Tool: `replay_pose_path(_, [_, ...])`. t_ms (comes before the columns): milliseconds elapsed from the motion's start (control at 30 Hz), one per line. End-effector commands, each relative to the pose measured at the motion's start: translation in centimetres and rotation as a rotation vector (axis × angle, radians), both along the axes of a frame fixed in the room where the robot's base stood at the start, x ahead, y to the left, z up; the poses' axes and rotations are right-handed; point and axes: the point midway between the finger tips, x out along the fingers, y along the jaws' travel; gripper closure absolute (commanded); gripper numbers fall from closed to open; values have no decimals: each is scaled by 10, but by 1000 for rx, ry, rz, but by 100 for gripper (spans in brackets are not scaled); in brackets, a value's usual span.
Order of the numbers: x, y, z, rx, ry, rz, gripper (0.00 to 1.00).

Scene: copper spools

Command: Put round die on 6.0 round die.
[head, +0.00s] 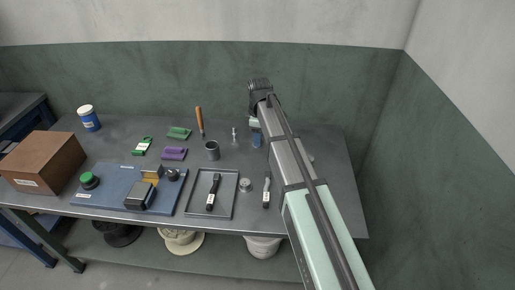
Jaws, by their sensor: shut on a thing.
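My arm reaches from the lower right to the back of the table. My gripper (255,123) is at its far end, above the back of the table and mostly hidden by my own arm. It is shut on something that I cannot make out. A small round grey metal piece (245,184), which looks like a round die, sits on the table right of the tray. Another small grey piece (311,158) shows just right of my arm, partly covered. No size marking is readable, so I cannot tell which die is the 6.0 one.
A grey tray (233,205) holds a black-handled tool. A similar tool (267,190) lies beside my arm. Left are a blue mat (112,187), a brown box (43,162) and green and purple pieces.

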Motion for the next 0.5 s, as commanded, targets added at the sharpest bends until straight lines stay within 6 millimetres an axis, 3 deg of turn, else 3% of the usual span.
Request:
replay_pose_path(200, [-17,33,20,1,-1,49,100])
replay_pose_path(367, [-72,56,37,1,-1,106,100])
replay_pose_path(500, [-121,49,43,1,-1,180,100])
